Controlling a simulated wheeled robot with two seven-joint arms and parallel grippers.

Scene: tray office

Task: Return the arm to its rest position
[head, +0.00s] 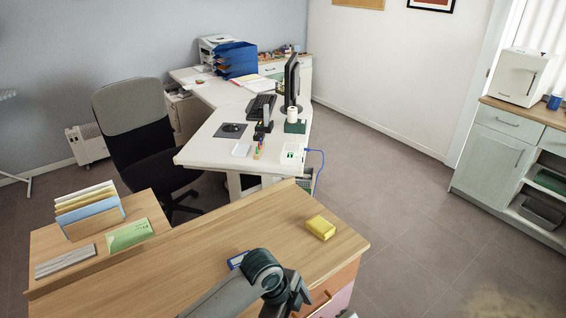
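One of my arms (225,295) comes in from the lower left, a grey link ending in a dark joint above the front edge of the wooden desk (200,262). Beyond the joint, dark end parts (290,296) point down at the bottom of the picture. I take these for my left wrist and gripper, but the fingers cannot be made out, nor whether they hold anything. A blue object (237,259) lies on the desk just behind the joint, partly hidden by it. My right gripper is not in view.
A yellow block (320,227) lies near the desk's right corner. A file holder (90,208), a green booklet (130,235) and a grey striped item (65,261) are at the left. A white desk (210,152) and an office chair (135,125) stand behind. Floor at the right is clear.

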